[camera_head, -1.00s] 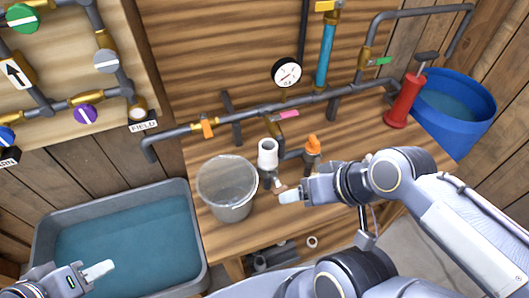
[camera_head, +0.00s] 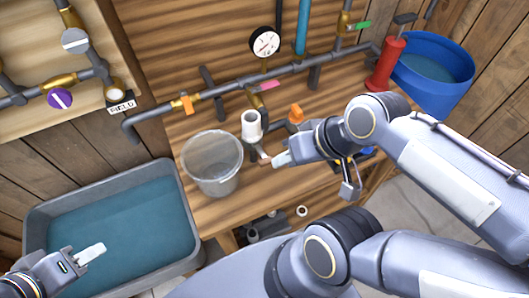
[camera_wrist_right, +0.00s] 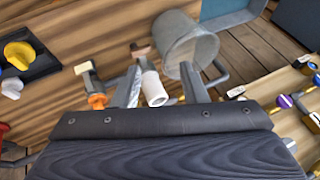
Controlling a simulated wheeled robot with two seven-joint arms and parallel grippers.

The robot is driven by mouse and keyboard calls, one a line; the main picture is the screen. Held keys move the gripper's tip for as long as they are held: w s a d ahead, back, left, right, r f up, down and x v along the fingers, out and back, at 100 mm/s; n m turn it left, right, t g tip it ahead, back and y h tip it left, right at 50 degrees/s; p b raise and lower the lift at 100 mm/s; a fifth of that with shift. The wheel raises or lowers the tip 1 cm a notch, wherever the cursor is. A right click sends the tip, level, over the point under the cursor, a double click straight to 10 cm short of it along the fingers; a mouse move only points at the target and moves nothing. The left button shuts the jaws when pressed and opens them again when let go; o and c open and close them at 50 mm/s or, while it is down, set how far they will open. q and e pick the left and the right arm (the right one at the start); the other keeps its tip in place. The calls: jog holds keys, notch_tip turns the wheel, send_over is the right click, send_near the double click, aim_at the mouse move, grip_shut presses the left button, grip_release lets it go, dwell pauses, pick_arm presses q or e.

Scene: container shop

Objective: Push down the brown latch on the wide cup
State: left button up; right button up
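A wide clear cup, like a bucket (camera_head: 212,165), stands on the wooden bench in the head view; it also shows in the right wrist view (camera_wrist_right: 190,48). A small brown latch piece (camera_head: 265,159) is right of it, below a white cylinder (camera_head: 251,126). The brown piece also shows in the right wrist view (camera_wrist_right: 140,50); I cannot tell how it joins the cup. My right gripper (camera_head: 283,158) is just right of the brown piece. In its wrist view its fingers (camera_wrist_right: 162,88) are apart and empty. My left gripper (camera_head: 88,254) is over the grey tub, its opening unclear.
A grey tub of water (camera_head: 110,185) is at left. A grey pipe run with a gauge (camera_head: 265,41) crosses behind the cup. An orange-topped fitting (camera_head: 295,115) stands close behind my right gripper. A red pump (camera_head: 386,65) and blue bucket (camera_head: 432,70) are at back right.

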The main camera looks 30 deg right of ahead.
jog(key=w+g, duration=0.1)
jog(key=w+r+g, duration=0.1)
jog(key=w, duration=0.1)
jog(key=w+r+g+h, duration=0.1)
jog(key=shift+w+d+n, duration=0.15)
jog(key=shift+d+n, duration=0.15)
jog(key=c, duration=0.7)
jog(key=w+g+h, duration=0.1)
jog(key=w, duration=0.1)
jog(key=w+g, duration=0.1)
jog(key=w, duration=0.2)
jog(key=w+a+g+h, duration=0.1)
jog(key=w, duration=0.1)
jog(key=shift+w+a+r+h+p, duration=0.1)
jog(key=shift+w+r+h+p, duration=0.2)
jog(key=shift+p, duration=0.1)
grip_shut()
